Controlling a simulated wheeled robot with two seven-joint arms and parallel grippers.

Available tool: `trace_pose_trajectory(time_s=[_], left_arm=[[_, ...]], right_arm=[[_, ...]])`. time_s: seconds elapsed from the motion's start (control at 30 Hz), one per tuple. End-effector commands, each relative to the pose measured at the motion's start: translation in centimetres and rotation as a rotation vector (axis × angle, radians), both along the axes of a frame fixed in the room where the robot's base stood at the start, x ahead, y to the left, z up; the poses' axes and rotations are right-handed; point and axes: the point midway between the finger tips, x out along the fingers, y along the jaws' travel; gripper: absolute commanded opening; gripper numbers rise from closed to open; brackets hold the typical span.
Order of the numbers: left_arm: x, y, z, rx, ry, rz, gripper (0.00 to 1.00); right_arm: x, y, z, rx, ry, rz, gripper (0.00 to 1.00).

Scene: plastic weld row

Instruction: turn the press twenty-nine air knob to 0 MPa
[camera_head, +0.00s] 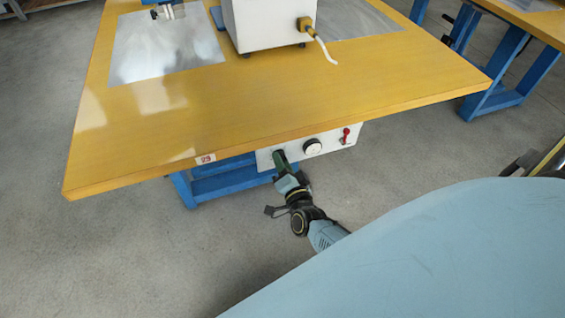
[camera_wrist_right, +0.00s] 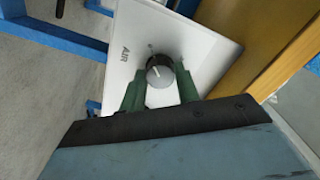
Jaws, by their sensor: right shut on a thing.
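The air knob (camera_wrist_right: 160,72) is a round grey and black knob with a white pointer line, on a white panel marked AIR. In the right wrist view it sits between the green fingers of my right gripper (camera_wrist_right: 160,88), which is shut on it. In the head view the white control panel (camera_head: 328,140) hangs under the front edge of the yellow table with a "29" label (camera_head: 205,159). My right gripper (camera_head: 281,162) reaches the panel's left end there, and hides the knob. My left gripper is not in view.
A round gauge (camera_head: 312,147) and a red switch (camera_head: 346,135) sit to the right on the same panel. The yellow tabletop (camera_head: 260,95) overhangs the panel closely. A white machine (camera_head: 268,24) stands on it. Open grey floor lies in front.

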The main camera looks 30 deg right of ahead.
Motion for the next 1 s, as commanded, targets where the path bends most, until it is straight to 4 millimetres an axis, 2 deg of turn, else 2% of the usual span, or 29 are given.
trace_pose_trajectory(time_s=[0.03, 0.07, 0.2, 0.23, 0.5, 0.63, 0.87, 1.0], left_arm=[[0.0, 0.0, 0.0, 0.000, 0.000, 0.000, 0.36], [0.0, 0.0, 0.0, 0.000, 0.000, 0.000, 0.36], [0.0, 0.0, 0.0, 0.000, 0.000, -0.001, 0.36], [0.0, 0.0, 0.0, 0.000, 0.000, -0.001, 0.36], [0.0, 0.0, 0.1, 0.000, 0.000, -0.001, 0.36], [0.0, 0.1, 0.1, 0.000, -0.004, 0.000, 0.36], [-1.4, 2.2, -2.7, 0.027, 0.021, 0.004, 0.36], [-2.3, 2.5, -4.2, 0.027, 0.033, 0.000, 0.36]], right_arm=[[0.0, 0.0, 0.0, -0.002, 0.000, 0.001, 0.09], [0.0, 0.0, 0.0, -0.002, 0.000, 0.001, 0.33], [0.0, 0.0, 0.0, -0.001, -0.001, 0.001, 0.51], [0.0, 0.0, 0.0, -0.001, -0.001, 0.001, 0.53], [-0.1, 0.0, 0.0, -0.001, 0.001, 0.001, 0.53], [-1.1, 0.3, 0.0, 0.000, 0.003, 0.001, 0.53], [-5.7, 1.4, 0.1, 0.000, 0.004, 0.002, 0.53], [-8.8, 2.1, 0.1, 0.001, 0.004, 0.001, 0.53]])
